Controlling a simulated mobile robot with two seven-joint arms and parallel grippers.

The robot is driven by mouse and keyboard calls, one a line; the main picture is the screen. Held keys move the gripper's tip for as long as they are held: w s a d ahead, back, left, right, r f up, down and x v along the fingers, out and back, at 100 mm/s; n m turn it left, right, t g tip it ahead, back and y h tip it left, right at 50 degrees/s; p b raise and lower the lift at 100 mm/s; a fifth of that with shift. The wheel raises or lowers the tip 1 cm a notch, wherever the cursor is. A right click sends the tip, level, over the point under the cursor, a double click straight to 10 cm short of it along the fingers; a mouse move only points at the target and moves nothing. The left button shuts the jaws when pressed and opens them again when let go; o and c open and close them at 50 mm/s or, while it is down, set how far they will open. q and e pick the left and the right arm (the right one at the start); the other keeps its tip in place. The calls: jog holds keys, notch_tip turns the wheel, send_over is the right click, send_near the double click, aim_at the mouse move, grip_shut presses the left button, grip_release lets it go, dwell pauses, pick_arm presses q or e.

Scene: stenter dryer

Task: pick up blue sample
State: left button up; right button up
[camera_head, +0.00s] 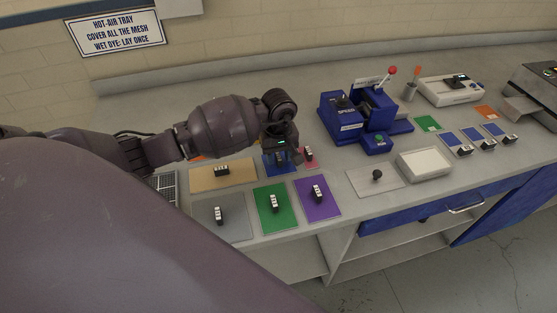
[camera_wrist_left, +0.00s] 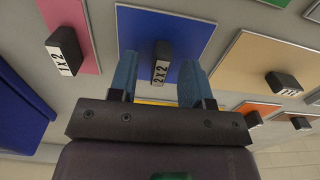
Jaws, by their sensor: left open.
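The blue sample (camera_head: 271,168) is a flat blue sheet on the counter, in the back row of coloured sheets, partly covered by my gripper in the head view. In the left wrist view the blue sheet (camera_wrist_left: 195,30) bears a black block (camera_wrist_left: 162,58) with a white label reading 2X2. My left gripper (camera_wrist_left: 160,78) is open with its blue fingertips over the sheet. In that view the block shows between the two fingers, with room on both sides. I cannot tell how far the tips are above the sheet. My right gripper is not in view.
A pink sheet (camera_wrist_left: 72,30) and a tan sheet (camera_wrist_left: 275,60), each with a block, flank the blue one. Grey (camera_head: 235,231), green (camera_head: 268,227) and purple (camera_head: 323,210) sheets lie in front. A blue press machine (camera_head: 345,120) stands to the right.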

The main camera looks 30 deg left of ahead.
pick_arm(q)
jog(key=shift+f, duration=0.4)
grip_shut()
